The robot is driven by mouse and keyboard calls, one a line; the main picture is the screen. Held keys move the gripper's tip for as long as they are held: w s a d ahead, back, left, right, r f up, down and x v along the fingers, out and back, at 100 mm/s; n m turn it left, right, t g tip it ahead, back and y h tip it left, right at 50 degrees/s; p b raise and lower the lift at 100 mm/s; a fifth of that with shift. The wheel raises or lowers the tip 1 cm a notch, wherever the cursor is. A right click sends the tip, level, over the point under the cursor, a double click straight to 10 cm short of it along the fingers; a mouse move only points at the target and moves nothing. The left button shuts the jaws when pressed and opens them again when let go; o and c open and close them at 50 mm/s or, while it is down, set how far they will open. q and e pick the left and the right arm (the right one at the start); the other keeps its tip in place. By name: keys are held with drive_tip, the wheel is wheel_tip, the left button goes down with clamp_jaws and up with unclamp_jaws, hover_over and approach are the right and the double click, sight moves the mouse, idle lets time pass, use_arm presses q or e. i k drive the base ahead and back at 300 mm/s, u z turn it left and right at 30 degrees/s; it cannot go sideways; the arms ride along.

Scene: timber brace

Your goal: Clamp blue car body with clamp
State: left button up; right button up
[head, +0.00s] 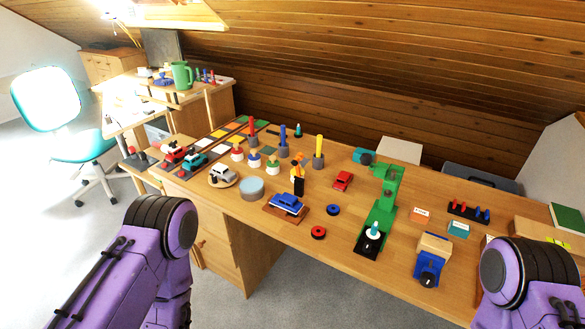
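The blue car body (287,202) sits on a brown wooden board (271,210) near the front edge of the table, left of its middle. A blue device with a wooden block (431,266) stands near the front edge at the right and looks like a clamp or vise. A tall green stand (381,205) with a black base is left of it. I cannot tell for certain which one is the clamp. My purple arms show at the lower left and lower right, apart from the table objects. Neither gripper is in view.
A red car (343,180), a blue ring (333,210) and a red ring (318,233) lie near the blue car. An orange-and-black figure (298,175) stands behind it. A round light-blue tin (251,189) is to its left. Clear table lies between the red ring and green stand.

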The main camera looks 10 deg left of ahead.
sight(300, 156)
drive_tip(key=k, duration=0.3)
drive_tip(key=u, duration=1.45)
drive_tip(key=i, duration=1.15)
drive_tip(key=z, duration=0.95)
